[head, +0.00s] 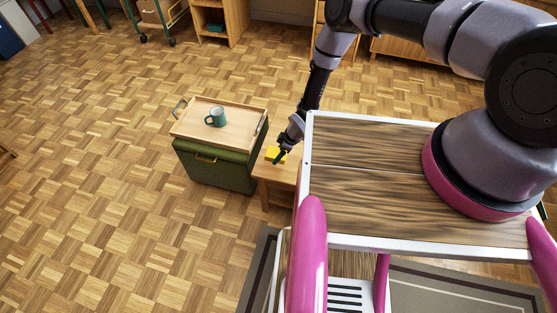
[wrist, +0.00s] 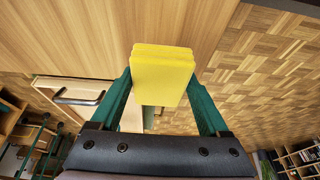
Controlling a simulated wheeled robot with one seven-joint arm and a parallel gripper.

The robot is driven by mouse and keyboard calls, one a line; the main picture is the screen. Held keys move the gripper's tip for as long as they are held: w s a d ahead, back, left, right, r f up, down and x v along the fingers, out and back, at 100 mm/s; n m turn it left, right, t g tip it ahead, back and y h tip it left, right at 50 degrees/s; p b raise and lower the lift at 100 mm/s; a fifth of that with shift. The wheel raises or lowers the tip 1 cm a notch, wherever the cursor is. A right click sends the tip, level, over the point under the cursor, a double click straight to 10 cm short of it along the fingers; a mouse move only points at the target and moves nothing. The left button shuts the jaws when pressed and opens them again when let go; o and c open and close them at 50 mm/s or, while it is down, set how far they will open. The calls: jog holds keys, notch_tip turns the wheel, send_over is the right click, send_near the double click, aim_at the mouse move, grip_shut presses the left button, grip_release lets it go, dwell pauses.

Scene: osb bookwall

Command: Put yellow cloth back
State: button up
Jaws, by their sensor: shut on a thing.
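The yellow cloth (wrist: 162,78) is a small folded block between the two green fingers of my gripper (wrist: 163,85) in the wrist view. The fingers are shut on its sides. In the head view the cloth (head: 274,154) shows at the tip of my gripper (head: 280,154), over the left end of a small wooden table (head: 265,174). The wood surface (wrist: 110,30) fills the upper part of the wrist view beyond the cloth. I cannot tell whether the cloth touches it.
A green storage box (head: 215,167) stands left of the small table, with a wooden tray (head: 185,131) on top. A teal mug (head: 215,117) stands on the tray. Open parquet floor (head: 100,200) lies to the left. Shelves and a wheeled cart (head: 160,18) stand at the back.

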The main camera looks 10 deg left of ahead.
jog(key=shift+f, duration=2.15)
jog(key=o, duration=1.5)
jog(key=shift+f, duration=0.15)
jog(key=shift+c, duration=0.2)
jog(key=v, duration=1.2)
